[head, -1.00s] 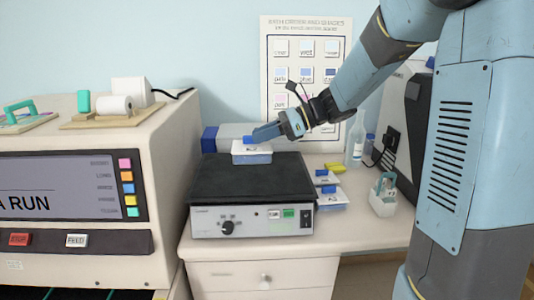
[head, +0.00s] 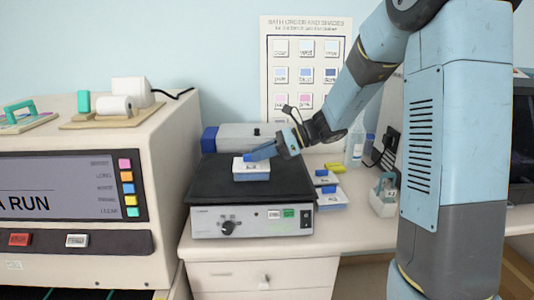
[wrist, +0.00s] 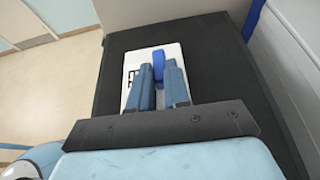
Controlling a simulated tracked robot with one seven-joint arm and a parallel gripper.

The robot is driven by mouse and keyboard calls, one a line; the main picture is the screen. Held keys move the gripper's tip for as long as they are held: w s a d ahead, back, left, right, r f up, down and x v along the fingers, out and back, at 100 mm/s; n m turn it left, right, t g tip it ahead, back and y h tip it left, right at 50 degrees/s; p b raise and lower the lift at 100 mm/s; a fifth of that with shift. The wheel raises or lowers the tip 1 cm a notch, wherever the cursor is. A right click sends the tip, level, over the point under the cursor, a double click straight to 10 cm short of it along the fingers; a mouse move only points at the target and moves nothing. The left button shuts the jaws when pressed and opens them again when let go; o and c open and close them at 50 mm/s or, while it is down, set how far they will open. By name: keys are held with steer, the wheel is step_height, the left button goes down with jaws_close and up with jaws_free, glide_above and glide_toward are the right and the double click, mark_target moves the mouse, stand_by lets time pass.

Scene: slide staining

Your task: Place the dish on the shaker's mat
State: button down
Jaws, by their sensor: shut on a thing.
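In the wrist view the dish's white top with dark marks (wrist: 138,64) shows under my fingers (wrist: 161,84), with dark mat on both sides. The shaker (head: 262,222) has a knob and a lit green display in front.
A white caddy (head: 383,200) and a bottle (head: 355,146) are further right. A large machine (head: 160,170) stands at the left. The mat around the dish is clear.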

steer(key=shift+f, duration=0.1)
steer(key=c, duration=1.1)
jaws_free()
